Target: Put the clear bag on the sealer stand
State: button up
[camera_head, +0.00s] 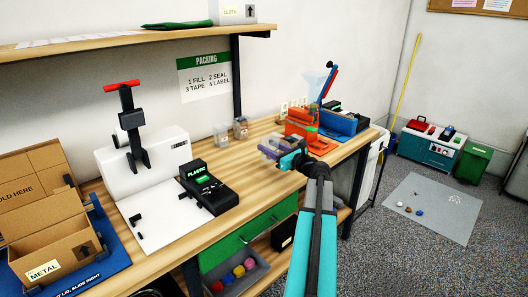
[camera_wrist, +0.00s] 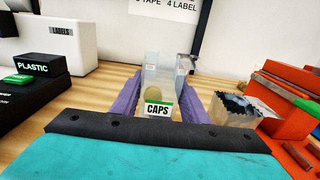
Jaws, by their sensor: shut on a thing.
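My gripper (camera_head: 270,147) is held out over the wooden bench, left of the orange sealer stand (camera_head: 297,120). Its purple fingers, shown in the wrist view (camera_wrist: 157,100), are shut on a see-through item that I take to be the clear bag (camera_wrist: 152,78). A white CAPS label with a green strip and a pale round thing show between the fingers. Clear tubs stand behind, so the bag's outline is hard to tell. The sealer's red-orange body is at the right of the wrist view (camera_wrist: 288,88). A clear item with dark contents (camera_wrist: 236,108) sits beside it.
Two clear tubs (camera_head: 221,134) stand at the bench back. A white label machine (camera_head: 150,165) and a black PLASTIC unit (camera_head: 208,188) are to the left. A cardboard METAL box (camera_head: 60,250) is far left. A blue bin (camera_head: 336,124) is right of the sealer.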

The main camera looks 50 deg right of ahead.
jog(key=shift+w+d+f, duration=0.1)
jog(key=shift+w+d, duration=0.1)
jog(key=shift+w, duration=0.4)
jog(key=shift+w+d, duration=0.15)
jog(key=shift+w, duration=0.45)
jog(key=shift+w+d, duration=0.25)
jog(key=shift+w, duration=0.4)
jog(key=shift+a+f+p, duration=0.1)
jog(key=shift+f+p, duration=0.2)
jog(key=shift+f, duration=1.5)
jog(key=shift+f, duration=0.2)
jog(key=o, duration=1)
jog(key=shift+o, duration=0.2)
jog(key=shift+s+r, duration=0.15)
jog(key=shift+r, duration=0.05)
jog(key=s, duration=0.8)
jog(key=s+b, duration=0.1)
jog(key=s, duration=0.2)
jog(key=shift+s+a, duration=0.4)
